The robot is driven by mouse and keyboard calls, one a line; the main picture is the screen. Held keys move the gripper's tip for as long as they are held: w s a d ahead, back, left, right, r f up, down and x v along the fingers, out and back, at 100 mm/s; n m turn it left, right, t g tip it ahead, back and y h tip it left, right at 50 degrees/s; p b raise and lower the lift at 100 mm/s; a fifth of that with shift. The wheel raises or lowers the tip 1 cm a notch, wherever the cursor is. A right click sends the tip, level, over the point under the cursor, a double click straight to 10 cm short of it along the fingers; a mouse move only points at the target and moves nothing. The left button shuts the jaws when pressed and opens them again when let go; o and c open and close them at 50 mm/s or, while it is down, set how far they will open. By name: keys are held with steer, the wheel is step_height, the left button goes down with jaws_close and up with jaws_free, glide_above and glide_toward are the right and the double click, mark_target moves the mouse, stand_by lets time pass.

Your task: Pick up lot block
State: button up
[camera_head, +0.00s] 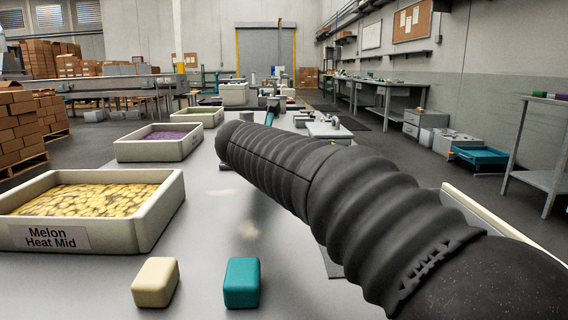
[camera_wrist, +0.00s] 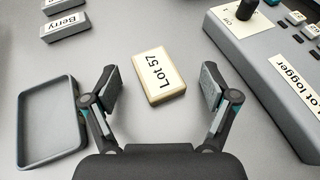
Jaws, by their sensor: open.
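The lot block (camera_wrist: 160,76) is a cream and tan block with "Lot 57" on its top face. In the wrist view it lies on the grey table ahead of and between my gripper's fingers. My gripper (camera_wrist: 162,92) is open, with one finger to each side of the block and a gap on both sides. Whether the fingertips are down at the block's height I cannot tell. In the head view my black ribbed arm (camera_head: 330,180) reaches away across the table, and I cannot make out the lot block there.
In the wrist view, an empty grey tray (camera_wrist: 22,158) is left, a "Berry" block (camera_wrist: 64,27) upper left, and the lot logger (camera_wrist: 262,75) right. In the head view, a melon bin (camera_head: 150,222), a cream block (camera_head: 155,282) and a teal block (camera_head: 241,283) are near.

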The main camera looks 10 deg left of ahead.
steer(key=c, duration=1.3)
steer(key=shift+r, duration=0.2)
steer(key=shift+r+p, duration=0.85)
steer(key=shift+p, duration=0.3)
step_height(320, 180, up, 3)
steer(key=p, duration=0.3)
steer(key=shift+p, duration=0.3)
steer(key=shift+w+a+r+p, duration=0.2)
steer(key=shift+w+r+p, duration=0.85)
steer(key=shift+w, duration=0.85)
steer(key=shift+w+a+r+p, duration=0.25)
steer(key=shift+w+r+p, duration=0.85)
steer(key=shift+w, duration=0.85)
steer(key=shift+w+a+r+p, duration=0.2)
steer(key=shift+w+r+p, duration=0.85)
steer(key=shift+w, duration=0.85)
